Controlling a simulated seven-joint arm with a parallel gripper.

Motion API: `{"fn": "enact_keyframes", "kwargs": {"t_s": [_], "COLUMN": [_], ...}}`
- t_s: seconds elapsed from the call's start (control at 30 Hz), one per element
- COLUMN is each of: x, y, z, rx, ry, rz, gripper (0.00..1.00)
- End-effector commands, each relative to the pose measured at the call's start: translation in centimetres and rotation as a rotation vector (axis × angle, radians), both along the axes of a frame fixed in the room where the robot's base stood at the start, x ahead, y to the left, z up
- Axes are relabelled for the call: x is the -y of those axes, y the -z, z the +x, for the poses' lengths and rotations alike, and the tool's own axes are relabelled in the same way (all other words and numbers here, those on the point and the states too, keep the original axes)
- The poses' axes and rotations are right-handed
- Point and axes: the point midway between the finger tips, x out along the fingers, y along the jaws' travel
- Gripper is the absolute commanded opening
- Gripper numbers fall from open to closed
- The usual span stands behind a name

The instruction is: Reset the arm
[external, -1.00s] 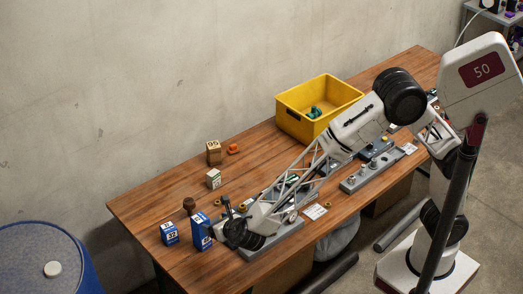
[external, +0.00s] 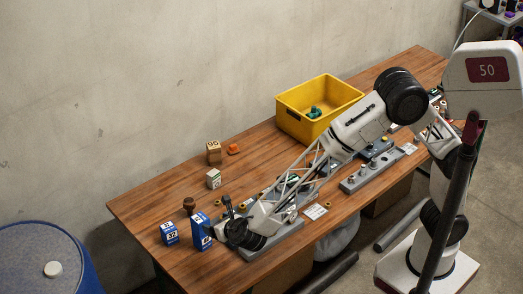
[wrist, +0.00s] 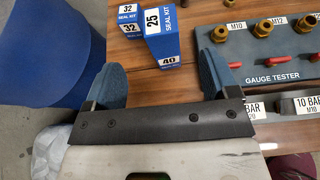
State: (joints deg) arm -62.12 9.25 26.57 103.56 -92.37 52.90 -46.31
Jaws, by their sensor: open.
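My gripper (wrist: 161,64) is open and empty, its two blue-padded fingers spread wide in the wrist view. It hangs over the front left end of the wooden table (external: 140,208), low near the blue seal kit boxes. The tall box (wrist: 160,28) marked 25 and 40 lies ahead between the fingers in the wrist view, apart from them. A smaller box (wrist: 130,20) marked 32 is beside it. The grey gauge tester (wrist: 268,52) is to the right of the fingers. In the external view my wrist partly hides the gauge tester, and the fingertips are hard to make out.
A yellow bin (external: 300,122) with green parts inside stands at the back. A grey fixture (external: 362,178) is along the front edge. Small blocks (external: 213,152) and an orange part (external: 233,149) sit near the wall. A blue drum (external: 30,250) stands off the table's left end.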

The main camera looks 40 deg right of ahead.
Motion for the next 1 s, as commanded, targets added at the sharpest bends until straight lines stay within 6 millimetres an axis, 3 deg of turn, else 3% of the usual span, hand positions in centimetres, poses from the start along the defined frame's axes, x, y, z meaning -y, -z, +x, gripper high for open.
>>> {"fn": "enact_keyframes", "kwargs": {"t_s": [0.17,0.37,0.7,1.0], "x": [1.6,6.6,19.9,31.4], "y": [-0.7,-2.7,-7.2,-10.3], "z": [0.8,2.9,5.9,5.7], "rx": [-0.009,-0.040,-0.101,-0.131], "ry": [0.041,0.174,0.531,0.851], "rz": [0.025,0.108,0.341,0.558], "gripper": [0.80,0.80,0.80,0.80]}}
